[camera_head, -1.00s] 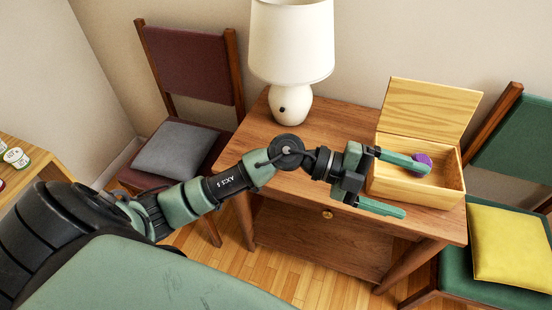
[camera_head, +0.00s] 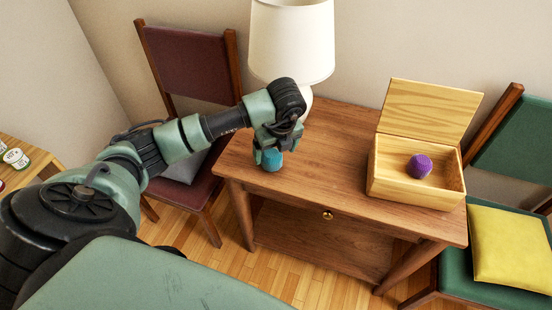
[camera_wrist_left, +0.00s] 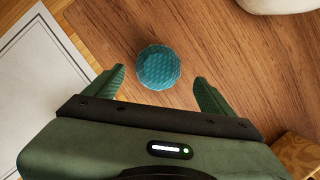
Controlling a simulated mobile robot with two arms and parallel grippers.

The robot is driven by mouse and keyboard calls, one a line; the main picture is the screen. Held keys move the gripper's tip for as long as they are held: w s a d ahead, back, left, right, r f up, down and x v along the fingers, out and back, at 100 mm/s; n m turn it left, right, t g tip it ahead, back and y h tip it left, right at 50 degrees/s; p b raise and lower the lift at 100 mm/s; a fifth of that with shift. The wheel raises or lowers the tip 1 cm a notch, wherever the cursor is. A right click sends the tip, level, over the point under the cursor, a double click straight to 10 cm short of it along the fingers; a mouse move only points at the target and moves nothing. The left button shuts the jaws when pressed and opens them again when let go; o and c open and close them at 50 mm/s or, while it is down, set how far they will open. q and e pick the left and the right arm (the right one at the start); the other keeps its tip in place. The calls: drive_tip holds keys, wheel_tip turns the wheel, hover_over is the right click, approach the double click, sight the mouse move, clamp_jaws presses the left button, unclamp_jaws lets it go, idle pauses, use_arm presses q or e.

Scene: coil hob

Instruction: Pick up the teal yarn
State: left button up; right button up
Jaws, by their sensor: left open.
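The teal yarn (camera_head: 271,160) is a small round ball on the wooden side table (camera_head: 335,150), near its left end. My left gripper (camera_head: 268,150) points down over the table at the yarn. In the left wrist view the yarn (camera_wrist_left: 158,67) lies ahead of and between the two open fingers of the left gripper (camera_wrist_left: 160,88), with gaps on both sides. No contact with the yarn shows. The fingers partly overlap the yarn in the head view. My right gripper is not in view.
A white lamp (camera_head: 291,45) stands behind the gripper on the table. An open wooden box (camera_head: 400,190) with a purple ball (camera_head: 419,166) inside sits at the right end. Bare tabletop lies between. Chairs with a grey cushion (camera_head: 182,167) and yellow cushion (camera_head: 510,245) flank the table.

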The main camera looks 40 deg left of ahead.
sight(272, 154)
use_arm(q)
drive_tip(key=x, duration=0.4)
drive_tip(key=shift+a+f, duration=0.1)
drive_tip(key=shift+a, duration=0.25)
drive_tip(key=shift+w, duration=0.1)
drive_tip(key=c, duration=1.5)
drive_tip(key=shift+o, duration=0.2)
